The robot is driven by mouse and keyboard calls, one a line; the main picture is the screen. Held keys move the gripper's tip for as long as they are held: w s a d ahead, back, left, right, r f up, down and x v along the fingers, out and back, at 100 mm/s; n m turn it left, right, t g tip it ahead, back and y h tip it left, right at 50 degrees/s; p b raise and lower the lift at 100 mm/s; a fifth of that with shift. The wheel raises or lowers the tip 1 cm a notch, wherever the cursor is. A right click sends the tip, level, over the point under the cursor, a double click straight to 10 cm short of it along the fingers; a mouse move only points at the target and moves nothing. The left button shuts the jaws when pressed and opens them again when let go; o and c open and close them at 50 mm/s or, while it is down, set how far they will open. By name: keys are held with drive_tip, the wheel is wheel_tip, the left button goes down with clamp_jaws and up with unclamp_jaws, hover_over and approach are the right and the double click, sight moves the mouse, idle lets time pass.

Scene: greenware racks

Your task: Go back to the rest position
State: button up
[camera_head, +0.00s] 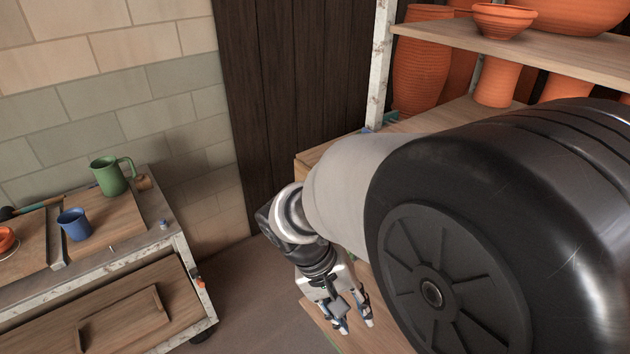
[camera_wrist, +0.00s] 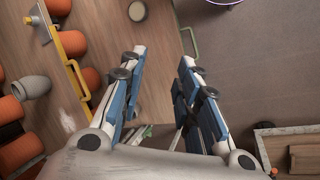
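My gripper (camera_head: 352,328) hangs below my arm at the lower middle of the head view, pointing down. In the wrist view its two blue-and-grey fingers (camera_wrist: 163,60) stand apart with nothing held between them. Below them are a wooden surface (camera_wrist: 172,108) and the brown floor (camera_wrist: 250,70). My arm hides part of the rack in the head view. No rest position is marked in either view.
A rack (camera_head: 440,25) with orange pots (camera_head: 420,65) stands at the right. At the left, a cart (camera_head: 185,265) carries a green mug (camera_head: 110,176), a blue cup (camera_head: 75,224) and an orange bowl (camera_head: 7,240). Bare floor (camera_head: 250,295) lies between them. A dark door (camera_head: 300,90) stands behind.

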drive_tip(key=s+d+r+t+y, duration=0.5)
drive_tip(key=s+d+r, duration=0.2)
drive_tip(key=s+r, duration=0.4)
drive_tip(key=shift+s+d+r+m+t, duration=0.2)
drive_tip(key=shift+s+r+m+t, duration=0.1)
drive_tip(key=shift+r+m, duration=0.15)
drive_tip(key=shift+d, duration=0.1)
